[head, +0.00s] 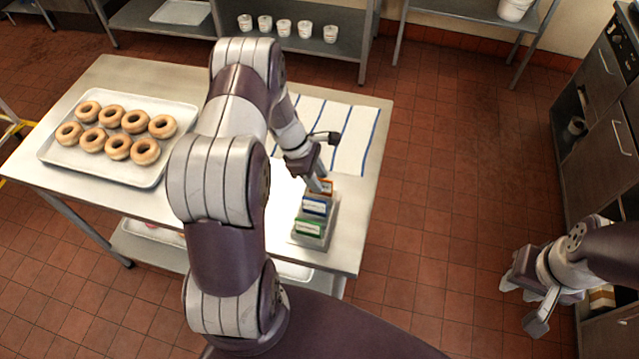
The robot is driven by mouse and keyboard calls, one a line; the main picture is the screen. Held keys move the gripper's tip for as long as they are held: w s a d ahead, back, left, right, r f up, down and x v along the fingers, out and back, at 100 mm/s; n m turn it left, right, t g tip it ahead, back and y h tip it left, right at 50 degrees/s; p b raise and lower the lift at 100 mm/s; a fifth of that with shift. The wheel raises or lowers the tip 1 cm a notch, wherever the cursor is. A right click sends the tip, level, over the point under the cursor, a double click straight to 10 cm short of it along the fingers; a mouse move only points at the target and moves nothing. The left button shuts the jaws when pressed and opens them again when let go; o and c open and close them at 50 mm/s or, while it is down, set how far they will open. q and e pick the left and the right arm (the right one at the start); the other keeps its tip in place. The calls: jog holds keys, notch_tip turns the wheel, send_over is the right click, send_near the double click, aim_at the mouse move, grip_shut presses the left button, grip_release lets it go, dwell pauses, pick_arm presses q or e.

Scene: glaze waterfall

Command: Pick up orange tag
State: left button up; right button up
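The orange tag (327,187) stands at the far end of a small grey holder (331,230) on the steel table. In the same holder, a blue tag (316,206) is in the middle and a green tag (309,229) is nearest. My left gripper (318,182) points down at the orange tag, with its fingertips at or right beside it. The gripper hides part of the tag, and I cannot tell whether the fingers are closed on it. My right gripper (523,303) is open and empty over the floor at the right, away from the table.
A white tray of several donuts (160,181) sits on the left of the steel table (110,76). A white cloth with blue stripes (352,140) lies behind the tag holder. Shelves with white cups (284,27) stand at the back. Steel cabinets (606,110) line the right side.

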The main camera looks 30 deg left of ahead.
pick_arm(q)
jog(key=shift+w+d+f, duration=0.2)
jog(key=shift+d+f, duration=0.45)
jog(key=shift+f, duration=0.2)
jog(key=shift+s+a, duration=0.1)
jog(key=shift+a, duration=0.1)
grip_shut()
jog(key=shift+d, duration=0.1)
